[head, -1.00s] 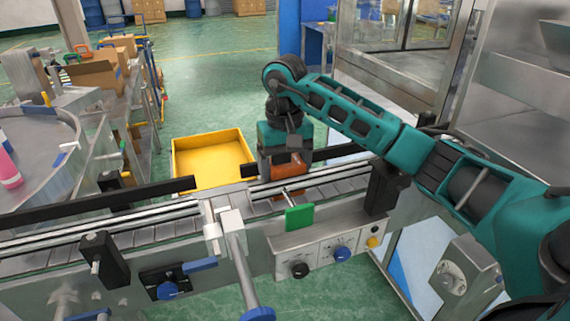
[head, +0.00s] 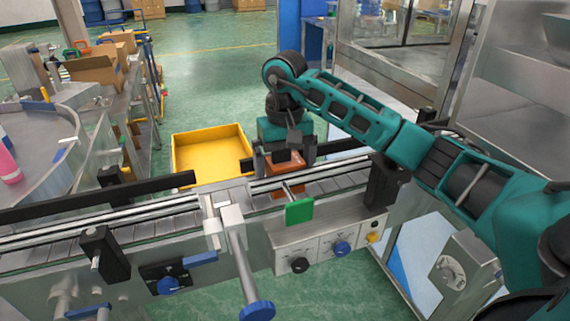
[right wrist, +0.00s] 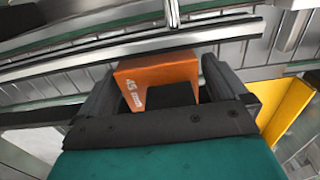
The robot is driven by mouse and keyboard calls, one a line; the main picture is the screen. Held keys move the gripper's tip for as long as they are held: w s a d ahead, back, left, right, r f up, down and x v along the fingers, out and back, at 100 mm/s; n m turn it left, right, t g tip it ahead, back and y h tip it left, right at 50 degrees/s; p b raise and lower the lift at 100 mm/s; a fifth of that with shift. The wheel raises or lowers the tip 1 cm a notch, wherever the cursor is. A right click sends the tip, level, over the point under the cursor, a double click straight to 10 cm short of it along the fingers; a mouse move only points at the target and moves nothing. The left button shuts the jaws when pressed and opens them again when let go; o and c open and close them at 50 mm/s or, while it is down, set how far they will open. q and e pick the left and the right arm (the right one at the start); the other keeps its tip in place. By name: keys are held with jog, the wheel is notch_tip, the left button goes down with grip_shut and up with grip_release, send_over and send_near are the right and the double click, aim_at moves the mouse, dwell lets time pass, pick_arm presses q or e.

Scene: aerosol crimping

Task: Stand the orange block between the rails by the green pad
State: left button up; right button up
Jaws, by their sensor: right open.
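The orange block (head: 285,170) is on the conveyor between the rails, behind the green pad (head: 299,211). It looks upright, but its base is partly hidden by the front rail (head: 330,174). In the right wrist view the orange block (right wrist: 160,69) shows a "45 mm" marking. My right gripper (head: 284,161) is over the block from above, with its fingers apart on either side. The right wrist view shows these open fingers (right wrist: 158,82) around the block, with a gap at least on the right side. My left gripper is not in view.
A yellow bin (head: 212,152) stands behind the conveyor. A clamp rod with a blue knob (head: 257,310) sticks out in front, left of the pad. A control panel (head: 325,246) is below the pad, and a black post (head: 386,183) stands to the right.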

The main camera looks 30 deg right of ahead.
notch_tip(320, 180, up, 13)
jog(key=shift+p, duration=0.55)
jog(key=shift+f, duration=0.1)
dwell(0.6)
